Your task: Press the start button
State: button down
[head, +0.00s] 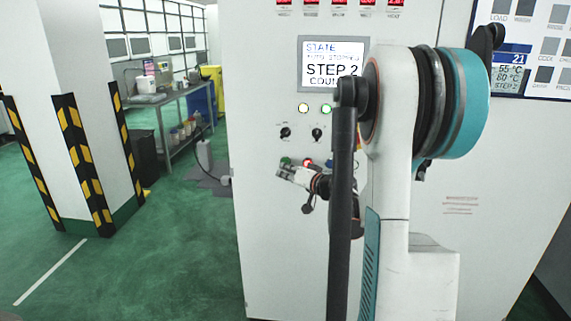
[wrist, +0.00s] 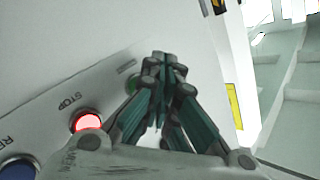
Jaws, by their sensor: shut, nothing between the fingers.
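A green button (head: 285,161), which looks like the start button, shows partly on the white machine panel in the head view, just above my gripper (head: 284,173). Its label is not readable there. In the wrist view my gripper (wrist: 160,60) has its fingers together, empty, with the tips close to the panel. I cannot tell whether the fingertips touch anything.
A blue button (wrist: 18,170) is at the lower left of the wrist view. Above the buttons are two knobs (head: 317,133) and a screen (head: 330,58) reading STEP 2, with AUTO STOPPED apparently above. A striped pillar (head: 85,165) stands left, with open green floor between.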

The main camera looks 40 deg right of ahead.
dwell(0.7)
jog(key=shift+w+d, duration=0.3)
